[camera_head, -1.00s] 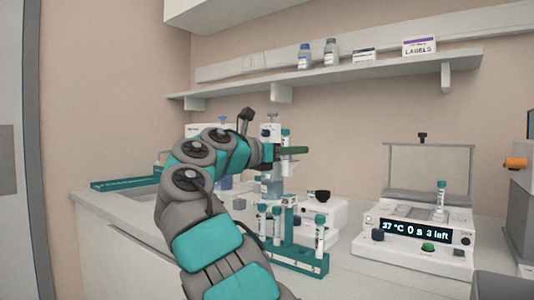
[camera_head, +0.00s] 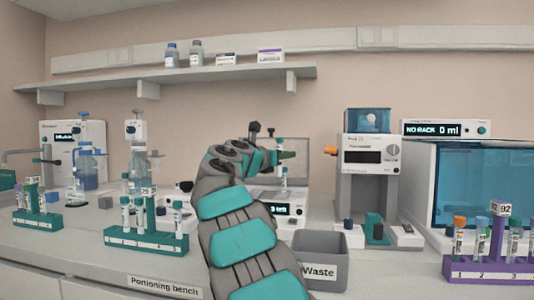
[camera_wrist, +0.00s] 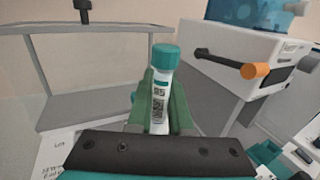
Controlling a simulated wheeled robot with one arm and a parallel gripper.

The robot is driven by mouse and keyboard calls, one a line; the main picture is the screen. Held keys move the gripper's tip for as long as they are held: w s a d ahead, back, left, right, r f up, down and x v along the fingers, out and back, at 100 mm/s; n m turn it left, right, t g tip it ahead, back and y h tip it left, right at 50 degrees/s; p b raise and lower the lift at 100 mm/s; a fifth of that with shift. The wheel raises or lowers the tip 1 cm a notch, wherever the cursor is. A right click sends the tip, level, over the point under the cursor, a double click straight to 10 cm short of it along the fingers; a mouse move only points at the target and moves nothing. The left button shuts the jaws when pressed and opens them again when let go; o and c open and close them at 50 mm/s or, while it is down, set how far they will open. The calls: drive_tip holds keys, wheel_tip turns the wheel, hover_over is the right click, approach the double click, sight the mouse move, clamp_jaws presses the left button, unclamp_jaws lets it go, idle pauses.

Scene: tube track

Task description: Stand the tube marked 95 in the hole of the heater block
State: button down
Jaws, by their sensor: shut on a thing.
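My gripper (camera_head: 287,155) is shut on a teal-capped tube (camera_wrist: 161,85), held upright between the green fingers in the wrist view. Its label shows a printed code; I cannot read a number 95. In the head view the tube's cap (camera_head: 278,141) shows just above the fingers. The white heater block unit (camera_head: 297,208) stands behind my arm, with a lit display and a raised clear panel. My arm hides much of it, and its holes cannot be made out.
A grey waste bin (camera_head: 322,262) stands at the front, right of my arm. A green rack (camera_head: 146,240) with teal-capped tubes is at left. A grey machine (camera_head: 369,160) stands right of the heater, and a purple rack (camera_head: 490,268) is at far right.

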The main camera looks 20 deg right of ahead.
sight(281, 173)
drive_tip(key=shift+f+b, duration=2.5)
drive_tip(key=shift+b, duration=0.3)
drive_tip(key=shift+d, duration=0.1)
drive_tip(key=shift+s+r+p, duration=0.1)
drive_tip(key=shift+p, duration=0.35)
drive_tip(key=shift+f+p, duration=0.3)
drive_tip(key=shift+p, duration=0.05)
drive_tip(key=shift+f, duration=0.4)
drive_tip(key=shift+f, duration=0.25)
drive_tip(key=shift+f, duration=0.1)
drive_tip(key=shift+f, duration=0.65)
drive_tip(key=c, duration=0.8)
unclamp_jaws()
